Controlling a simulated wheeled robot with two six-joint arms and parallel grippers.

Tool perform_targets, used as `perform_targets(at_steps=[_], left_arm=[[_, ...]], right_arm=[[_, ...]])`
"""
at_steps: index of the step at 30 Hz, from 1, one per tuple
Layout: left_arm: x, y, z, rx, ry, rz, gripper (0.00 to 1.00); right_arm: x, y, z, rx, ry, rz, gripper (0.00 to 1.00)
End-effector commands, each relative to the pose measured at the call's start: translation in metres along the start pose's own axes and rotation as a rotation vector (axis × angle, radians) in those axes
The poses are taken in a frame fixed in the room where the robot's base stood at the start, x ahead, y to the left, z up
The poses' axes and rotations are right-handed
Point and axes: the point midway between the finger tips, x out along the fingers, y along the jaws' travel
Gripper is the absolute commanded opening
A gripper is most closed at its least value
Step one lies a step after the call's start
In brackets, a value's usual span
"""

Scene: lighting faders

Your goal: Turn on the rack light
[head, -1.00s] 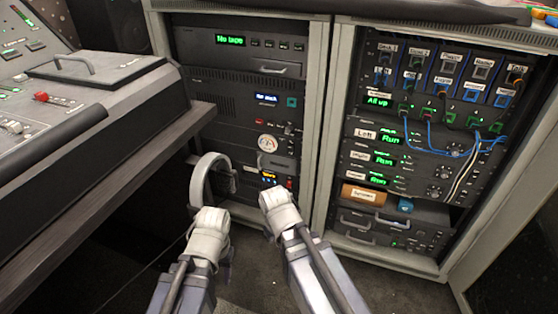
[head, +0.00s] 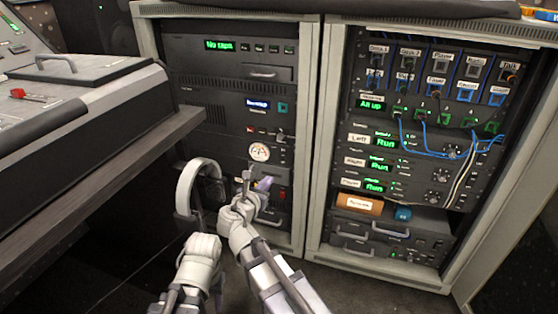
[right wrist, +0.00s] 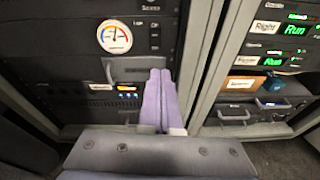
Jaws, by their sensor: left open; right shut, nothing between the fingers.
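The left rack (head: 314,110) holds several dark units, among them a panel with a round gauge (head: 260,152). I cannot read any label for the rack light. My right gripper (head: 264,183) is shut and empty, with its purple fingers pointing at the rack below the gauge. In the right wrist view its fingers (right wrist: 157,85) overlap the right part of the handled drawer front and the unit with small blue and orange lights (right wrist: 127,92). I cannot tell whether they touch. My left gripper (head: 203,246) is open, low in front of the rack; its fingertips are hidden.
A mixing console (head: 80,95) fills the left side. The right rack (head: 324,150) has blue cables (head: 445,152) hanging across its front. Dark floor lies below the racks.

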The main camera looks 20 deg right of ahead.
Motion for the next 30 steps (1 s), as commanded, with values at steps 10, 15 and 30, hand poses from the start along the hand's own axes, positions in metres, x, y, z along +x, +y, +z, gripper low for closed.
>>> perform_targets(at_steps=[10,15,30], left_arm=[[0.0,0.0,0.0,0.0,0.0,0.0,0.5],[0.001,0.0,0.0,0.0,0.0,0.0,0.5],[0.018,0.002,-0.001,0.0,0.001,0.0,0.5]], right_arm=[[-0.003,0.009,0.007,-0.083,-0.035,0.022,0.0],[-0.001,0.009,0.006,-0.081,-0.034,0.021,0.0],[0.084,0.012,0.007,-0.078,-0.033,0.019,0.0]])
